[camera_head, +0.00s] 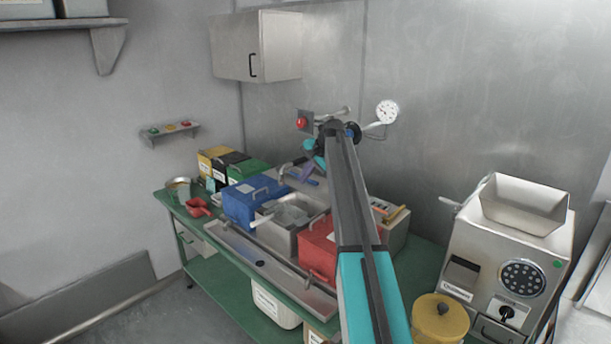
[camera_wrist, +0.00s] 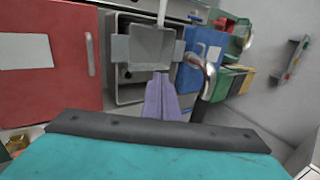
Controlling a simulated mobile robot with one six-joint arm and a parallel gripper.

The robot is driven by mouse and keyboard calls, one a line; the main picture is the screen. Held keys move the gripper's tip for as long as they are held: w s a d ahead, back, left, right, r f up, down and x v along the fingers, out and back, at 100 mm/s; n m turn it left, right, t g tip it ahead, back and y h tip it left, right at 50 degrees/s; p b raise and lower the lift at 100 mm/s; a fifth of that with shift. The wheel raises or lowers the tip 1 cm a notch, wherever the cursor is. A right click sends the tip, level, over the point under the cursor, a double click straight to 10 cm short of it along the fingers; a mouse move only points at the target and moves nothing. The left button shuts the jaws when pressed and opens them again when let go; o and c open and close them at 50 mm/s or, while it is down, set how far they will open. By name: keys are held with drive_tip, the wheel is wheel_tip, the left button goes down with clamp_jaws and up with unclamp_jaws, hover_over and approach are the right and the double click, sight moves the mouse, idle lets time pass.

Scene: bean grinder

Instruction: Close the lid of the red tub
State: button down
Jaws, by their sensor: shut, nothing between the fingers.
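The red tub (camera_head: 318,248) stands on the green bench, right of a metal hopper bin, and my arm covers its right part in the head view. In the wrist view a broad red panel of it (camera_wrist: 60,85) fills the left side, with a pale label and a grey handle. I cannot tell clearly how far its lid is raised. My gripper (camera_head: 301,173) is past the metal bin, toward the wall, left of the red tub. Its purple fingers (camera_wrist: 163,98) are shut and empty, apart from the red panel.
A metal bin (camera_head: 290,214) and a blue tub (camera_head: 250,200) stand left of the red tub. A curved metal pipe (camera_wrist: 204,72) is close right of my fingers. A grinder (camera_head: 508,255) and a yellow canister (camera_head: 440,318) are at the right. A wall cabinet (camera_head: 257,45) hangs above.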

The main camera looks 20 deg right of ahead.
drive_tip(key=shift+w+a+r+p, duration=0.1)
drive_tip(key=shift+r+p, duration=0.25)
drive_tip(key=shift+p, duration=0.15)
drive_tip(key=shift+f, duration=0.1)
idle(0.3)
drive_tip(key=s+a+f+n+g, duration=0.1)
drive_tip(key=s+a+f, duration=0.3)
drive_tip(key=f, duration=0.2)
drive_tip(key=s+a+f+n, duration=0.2)
drive_tip(key=s+a+f, duration=0.1)
drive_tip(key=a+f, duration=0.3)
drive_tip(key=s+a+f+n+g, duration=0.1)
drive_tip(key=s+a+f, duration=0.25)
drive_tip(key=f, duration=0.35)
drive_tip(key=s+a+f+n+g+h, duration=0.1)
drive_tip(key=s+a+f+n, duration=0.3)
drive_tip(key=s+f, duration=0.45)
drive_tip(key=s+a+f+n+g+h, duration=0.1)
drive_tip(key=s+a+f+n, duration=0.1)
drive_tip(key=s+a+f, duration=0.65)
drive_tip(key=s+a+f+n+g, duration=0.2)
drive_tip(key=s+f+n, duration=0.15)
drive_tip(key=s, duration=1.05)
drive_tip(key=s+f+g+b, duration=0.5)
drive_tip(key=s+f+b, duration=0.4)
drive_tip(key=s+f, duration=1.7)
drive_tip(key=shift+s+a+f+g+h+b, duration=0.15)
drive_tip(key=shift+s+f+g+h+b, duration=0.2)
drive_tip(key=shift+f, duration=0.9)
drive_tip(key=shift+w, duration=0.1)
